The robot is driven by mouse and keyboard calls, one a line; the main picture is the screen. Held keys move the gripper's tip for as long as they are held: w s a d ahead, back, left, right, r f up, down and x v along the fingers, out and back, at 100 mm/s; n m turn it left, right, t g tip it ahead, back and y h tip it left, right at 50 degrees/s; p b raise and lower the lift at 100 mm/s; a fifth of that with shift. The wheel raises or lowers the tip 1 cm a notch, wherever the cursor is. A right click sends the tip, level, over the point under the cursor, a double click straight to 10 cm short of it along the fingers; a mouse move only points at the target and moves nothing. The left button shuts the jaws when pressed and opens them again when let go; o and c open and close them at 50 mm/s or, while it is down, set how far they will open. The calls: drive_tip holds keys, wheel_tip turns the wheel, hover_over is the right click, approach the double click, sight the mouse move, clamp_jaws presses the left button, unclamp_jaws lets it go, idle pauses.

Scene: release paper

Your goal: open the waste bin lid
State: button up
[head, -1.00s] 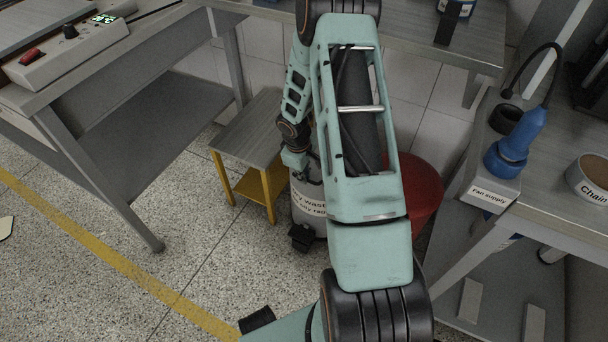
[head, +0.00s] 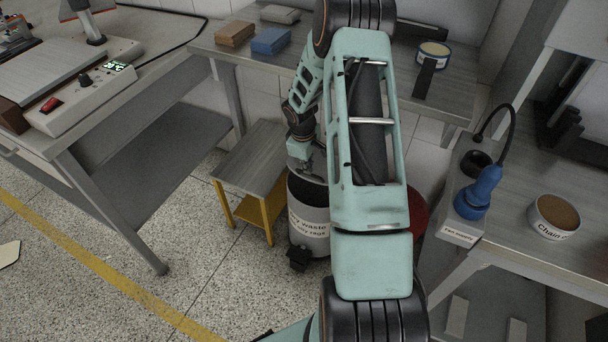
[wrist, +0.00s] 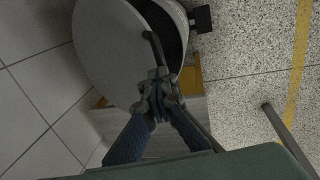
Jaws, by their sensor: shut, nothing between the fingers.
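The grey waste bin (head: 309,228) stands on the floor in the middle of the head view, partly behind my arm, with a printed label on its front. Its dark inside shows under the rim. In the wrist view the round grey lid (wrist: 105,45) is tilted up from the bin (wrist: 168,10), with a dark gap between them. My gripper (wrist: 158,84) is shut and empty, close to the lid's edge. A dark bent bar (wrist: 154,45) runs from by the fingertips along that edge; I cannot tell if they touch. In the head view my gripper (head: 308,160) is over the bin.
A small stool (head: 252,160) with yellow legs stands left of the bin. A red container (head: 418,212) shows at its right behind my arm. A black pedal (head: 299,258) sticks out at the bin's foot. Benches stand left, behind and right. The floor in front is open.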

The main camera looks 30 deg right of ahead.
drive_tip(key=shift+o, duration=1.3)
drive_tip(key=shift+d+f, duration=0.2)
drive_tip(key=shift+d, duration=0.05)
drive_tip(key=o, duration=0.4)
drive_tip(key=shift+a, duration=0.15)
drive_tip(key=r, duration=0.4)
drive_tip(key=s+a+r, duration=0.1)
drive_tip(key=r, duration=0.6)
drive_tip(key=shift+s+a+r, duration=0.15)
drive_tip(key=shift+a+r, duration=0.25)
